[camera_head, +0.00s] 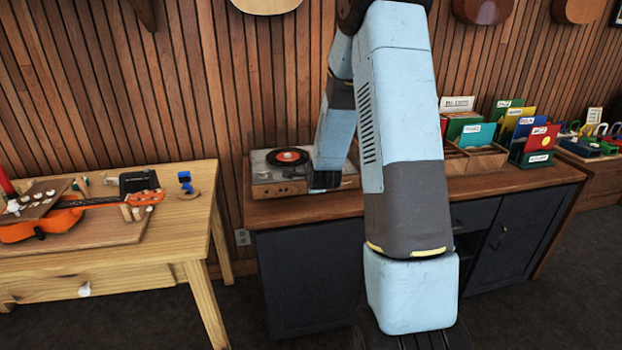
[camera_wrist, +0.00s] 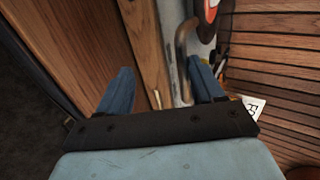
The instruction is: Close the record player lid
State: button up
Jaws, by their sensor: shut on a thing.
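The record player (camera_head: 281,186) stands on the dark cabinet's wooden top, a black record with a red label on its grey deck. My forearm hides its right part. I cannot make out a lid clearly in either view. In the wrist view the player's wooden front (camera_wrist: 146,45) and grey deck show, with a curved metal part (camera_wrist: 181,50) and the red label at the top. My gripper (camera_wrist: 162,88) is shut on the record player's front edge, its blue fingers well apart on either side. In the head view the fingertips are hidden.
The cabinet top (camera_head: 500,180) carries bins of colourful record sleeves (camera_head: 535,145) to the right. A wooden table (camera_head: 175,235) with an orange ukulele (camera_head: 40,226) stands left. A slatted wood wall (camera_head: 220,90) rises close behind the player.

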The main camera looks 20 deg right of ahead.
jog(key=shift+s+a+f, duration=0.1)
jog(key=shift+s+f, duration=0.15)
jog(key=shift+s, duration=0.05)
jog(key=v, duration=1.3)
jog(key=shift+r, duration=0.4)
jog(key=shift+c, duration=0.3)
jog(key=s+a+r+n+g+y, duration=0.1)
jog(key=s+a+r+n, duration=0.2)
jog(key=s+r+n, duration=0.25)
jog(key=s+a+r+n+g, duration=0.2)
jog(key=s+a+r+n, duration=0.1)
jog(key=s+r+n, duration=0.25)
jog(key=s+a+r+n+g, duration=0.1)
jog(key=s+r+n, duration=0.3)
jog(key=s, duration=0.4)
jog(key=s+a+r+n+g+y, duration=0.1)
jog(key=s+r+n, duration=0.2)
jog(key=s+n, duration=0.2)
jog(key=s, duration=0.3)
jog(key=shift+s+a+r, duration=0.2)
jog(key=shift+a+r, duration=0.2)
